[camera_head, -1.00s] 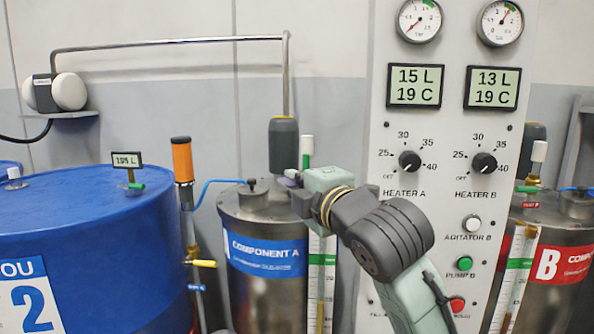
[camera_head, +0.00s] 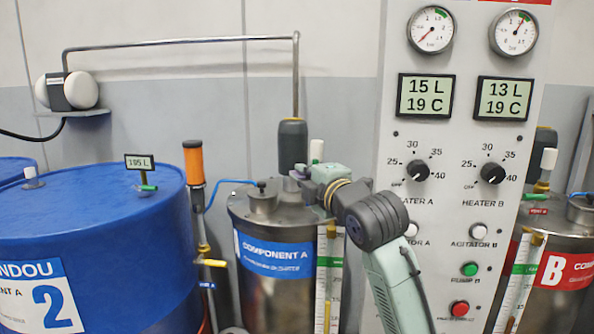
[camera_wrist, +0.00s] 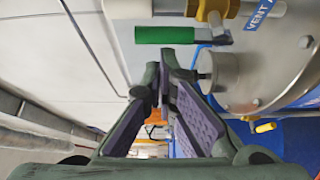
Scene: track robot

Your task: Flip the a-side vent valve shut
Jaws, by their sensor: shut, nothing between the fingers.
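The a-side vent valve shows in the wrist view as a brass body (camera_wrist: 208,8) with a green lever handle (camera_wrist: 165,34), beside a blue VENT A label (camera_wrist: 265,14) on the component A tank. The handle lies across the picture, level in this turned view. My gripper (camera_wrist: 158,84) is shut and empty, below the handle in the picture and apart from it. In the head view my gripper (camera_head: 298,176) is over the lid of the component A tank (camera_head: 275,257). It hides the valve body there; only a white cap (camera_head: 316,150) shows above it.
A dark-capped post (camera_head: 292,147) stands close behind my gripper. A silver lid fitting (camera_head: 262,197) is to its left. The control panel (camera_head: 388,110) stands right of the tank, close to my arm. A blue drum (camera_head: 90,225) is at the left.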

